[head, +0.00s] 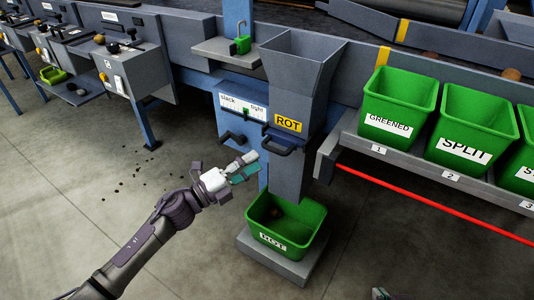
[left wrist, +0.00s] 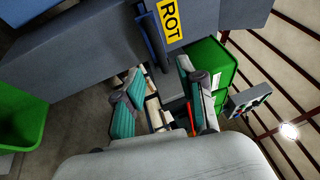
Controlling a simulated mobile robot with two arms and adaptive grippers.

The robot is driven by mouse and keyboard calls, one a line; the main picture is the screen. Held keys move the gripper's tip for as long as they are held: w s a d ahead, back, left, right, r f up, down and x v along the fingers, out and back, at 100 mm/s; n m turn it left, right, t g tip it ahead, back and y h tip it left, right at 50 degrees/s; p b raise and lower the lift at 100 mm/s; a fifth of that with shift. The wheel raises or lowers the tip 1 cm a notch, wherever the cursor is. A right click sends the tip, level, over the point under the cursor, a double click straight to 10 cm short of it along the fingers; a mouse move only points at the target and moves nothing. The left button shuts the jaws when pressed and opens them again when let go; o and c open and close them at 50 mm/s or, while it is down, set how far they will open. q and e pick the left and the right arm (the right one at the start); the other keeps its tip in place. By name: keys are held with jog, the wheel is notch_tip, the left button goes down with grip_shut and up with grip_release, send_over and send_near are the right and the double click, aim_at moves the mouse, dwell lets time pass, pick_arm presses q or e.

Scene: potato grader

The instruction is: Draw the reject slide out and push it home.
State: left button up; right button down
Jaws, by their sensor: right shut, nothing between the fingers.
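The reject chute (head: 302,75) is a grey hopper with a yellow ROT label (head: 288,123). A dark bar handle (head: 283,146), likely the reject slide's, sits just below the label against the chute. My left gripper (head: 246,168) is open and empty, a little left of and below this handle. In the left wrist view, the spread fingers (left wrist: 160,90) point toward a dark blue handle (left wrist: 152,40) beside the label, with a gap between. How far the slide is out cannot be told. Only a small tip of my right gripper (head: 380,294) shows at the bottom edge, shut and empty.
A green ROT crate (head: 312,236) with a dark lump inside stands on a grey plinth below the chute. A slack/tight panel with another dark handle (head: 232,138) is to the left. Green bins (head: 399,95) line the right-hand shelf above a red bar.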

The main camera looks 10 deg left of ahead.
pick_arm(q)
jog(key=v, duration=0.4)
jog(key=shift+s+a, duration=0.1)
dwell(0.3)
